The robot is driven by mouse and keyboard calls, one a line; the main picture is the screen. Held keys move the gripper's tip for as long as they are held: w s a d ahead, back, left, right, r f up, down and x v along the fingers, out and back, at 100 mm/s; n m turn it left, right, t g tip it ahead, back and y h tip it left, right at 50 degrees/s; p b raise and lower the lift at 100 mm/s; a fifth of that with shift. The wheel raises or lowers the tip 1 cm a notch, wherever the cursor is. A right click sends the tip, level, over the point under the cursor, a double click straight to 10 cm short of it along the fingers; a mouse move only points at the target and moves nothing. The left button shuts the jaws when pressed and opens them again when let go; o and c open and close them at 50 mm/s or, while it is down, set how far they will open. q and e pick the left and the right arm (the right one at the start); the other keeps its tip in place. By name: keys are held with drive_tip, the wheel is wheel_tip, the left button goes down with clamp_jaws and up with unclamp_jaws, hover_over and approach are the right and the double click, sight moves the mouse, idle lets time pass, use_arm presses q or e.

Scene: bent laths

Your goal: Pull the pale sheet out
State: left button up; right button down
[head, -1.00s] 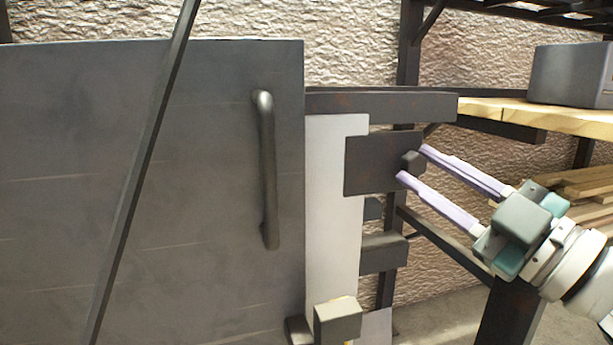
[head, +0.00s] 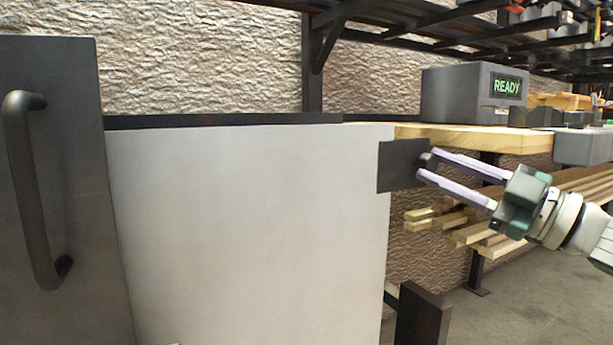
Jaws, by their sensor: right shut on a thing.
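The pale sheet (head: 250,220) stands upright as a broad light grey panel in the middle of the head view. Its left part meets the edge of a dark door-like panel (head: 70,150), and I cannot see whether more of it lies behind. The sheet's lower edge is out of view. My left gripper is not in view.
A dark handle (head: 35,190) is on the dark panel at left. A dark rail (head: 220,121) runs along the sheet's top. At right are a wooden bench (head: 480,137) with a grey box (head: 460,95) reading READY, and stacked laths (head: 480,225) below.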

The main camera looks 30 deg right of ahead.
idle(0.3)
drive_tip(key=c, duration=0.8)
unclamp_jaws()
drive_tip(key=shift+c, duration=0.2)
drive_tip(key=shift+s+d, duration=0.1)
drive_tip(key=p+v, duration=0.1)
drive_tip(key=v, duration=0.8)
drive_tip(key=shift+s+d+p, duration=0.2)
drive_tip(key=shift+s+p, duration=0.1)
drive_tip(key=shift+s, duration=0.05)
drive_tip(key=shift+f, duration=0.1)
drive_tip(key=shift+w+f, duration=0.1)
